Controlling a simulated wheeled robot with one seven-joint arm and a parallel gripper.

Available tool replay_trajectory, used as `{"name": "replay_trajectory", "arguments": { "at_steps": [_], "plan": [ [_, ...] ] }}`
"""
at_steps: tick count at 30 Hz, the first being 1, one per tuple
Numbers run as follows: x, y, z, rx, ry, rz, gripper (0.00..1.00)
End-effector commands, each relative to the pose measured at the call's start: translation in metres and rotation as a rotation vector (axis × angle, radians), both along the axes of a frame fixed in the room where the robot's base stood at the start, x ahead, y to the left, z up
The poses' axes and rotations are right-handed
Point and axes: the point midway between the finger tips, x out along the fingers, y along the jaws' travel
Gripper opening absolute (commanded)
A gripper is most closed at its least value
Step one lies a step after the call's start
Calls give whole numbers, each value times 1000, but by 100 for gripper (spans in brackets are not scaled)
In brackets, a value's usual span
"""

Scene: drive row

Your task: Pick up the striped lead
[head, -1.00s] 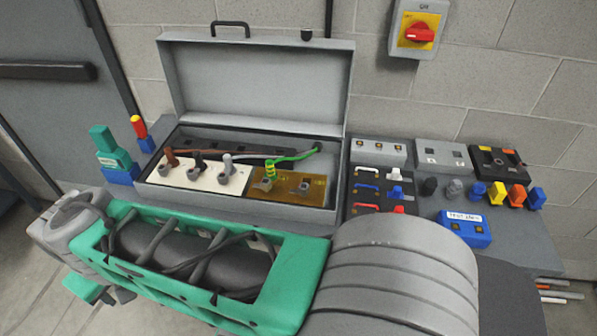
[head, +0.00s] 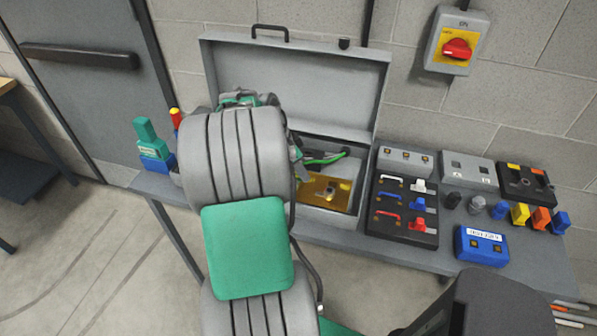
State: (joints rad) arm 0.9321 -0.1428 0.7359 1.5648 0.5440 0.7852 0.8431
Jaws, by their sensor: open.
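The striped lead (head: 325,158) shows only as a green strand inside the open grey case, just right of my arm. Its yellow-and-green striped end is hidden behind my arm. The brass plate (head: 338,196) in the case is partly visible in front of the lead. The pale panel and the brown, black and grey leads to its left are covered by my arm. My arm reaches up over the left half of the case. My gripper's fingers are hidden behind the arm, so I cannot see whether they touch the lead.
The case lid (head: 330,85) stands open against the wall. Right of the case are a black tray of handled pieces (head: 402,210), grey boxes (head: 405,161), several coloured plugs and a blue box (head: 481,247). A green-and-blue object (head: 152,148) stands at the left end. A red switch (head: 457,48) is on the wall.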

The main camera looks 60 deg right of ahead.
Motion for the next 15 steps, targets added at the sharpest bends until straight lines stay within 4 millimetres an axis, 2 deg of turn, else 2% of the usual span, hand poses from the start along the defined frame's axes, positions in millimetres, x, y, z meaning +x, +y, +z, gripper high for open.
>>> {"name": "replay_trajectory", "arguments": {
  "at_steps": [8, 15],
  "plan": [
    [-1, -2, -6, 0, -2, 2, 45],
    [0, -2, -5, 0, -1, 3, 26]
  ]
}}
